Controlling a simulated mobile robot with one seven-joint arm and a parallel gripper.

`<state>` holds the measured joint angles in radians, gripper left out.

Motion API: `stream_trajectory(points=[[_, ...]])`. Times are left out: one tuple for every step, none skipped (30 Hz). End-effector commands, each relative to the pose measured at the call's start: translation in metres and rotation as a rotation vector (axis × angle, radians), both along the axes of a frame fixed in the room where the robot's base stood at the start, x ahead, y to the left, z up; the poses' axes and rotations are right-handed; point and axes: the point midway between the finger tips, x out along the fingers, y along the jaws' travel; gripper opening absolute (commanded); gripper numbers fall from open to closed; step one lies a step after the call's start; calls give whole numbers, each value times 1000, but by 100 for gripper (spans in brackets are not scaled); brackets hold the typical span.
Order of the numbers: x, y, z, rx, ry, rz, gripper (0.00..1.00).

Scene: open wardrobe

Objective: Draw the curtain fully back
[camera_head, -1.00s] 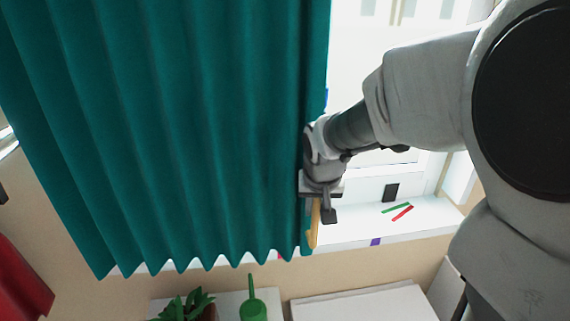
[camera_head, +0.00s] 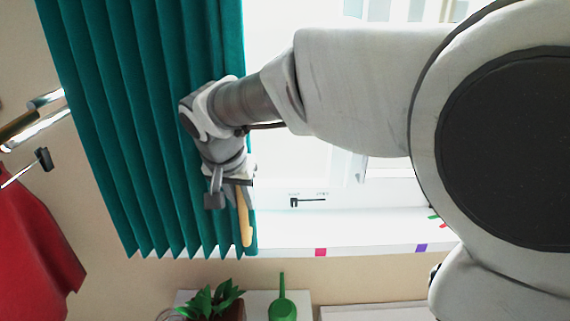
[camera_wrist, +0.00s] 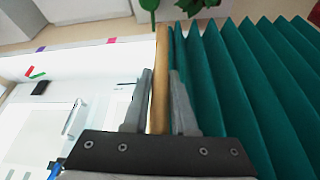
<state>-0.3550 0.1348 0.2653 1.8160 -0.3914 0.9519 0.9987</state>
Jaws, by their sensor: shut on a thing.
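The teal curtain (camera_head: 150,130) hangs in tight pleats over the left part of the window in the head view, and it fills the right side of the wrist view (camera_wrist: 255,100). A pale wooden rod (camera_head: 245,218) hangs along the curtain's right edge; it also shows in the wrist view (camera_wrist: 159,75). My gripper (camera_wrist: 158,85) is shut on the rod, with one finger on each side. In the head view my gripper (camera_head: 231,187) is in front of the curtain's right edge and hides part of it.
The bare window (camera_head: 300,150) is to the right of the curtain, above a white sill (camera_head: 375,236) with coloured marks. Below are a potted plant (camera_head: 212,302) and a green watering can (camera_head: 283,305). A red garment (camera_head: 35,245) hangs at the left.

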Motion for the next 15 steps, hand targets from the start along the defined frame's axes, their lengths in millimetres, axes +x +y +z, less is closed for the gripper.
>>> stream_trajectory(points=[[0, 20, -2, 3, -1, 9, 0], [0, 29, -2, 2, 1, 8, 0], [0, 40, -2, 3, 2, 7, 0], [-1, 48, -1, 3, 2, 7, 0], [0, 55, -1, 1, 1, 6, 0], [0, 65, 0, 1, 1, 6, 0], [0, 71, 0, 1, 1, 5, 0], [-1, 77, 0, 1, 2, 4, 0], [0, 85, 0, 2, 1, 4, 0], [0, 90, 0, 1, 2, 4, 0], [0, 94, 0, 1, 1, 4, 0], [0, 99, 0, 0, 1, 2, 0], [0, 103, 0, 1, 1, 3, 0], [0, 106, 0, 2, 1, 2, 0], [0, 109, 1, 2, 1, 2, 0]])
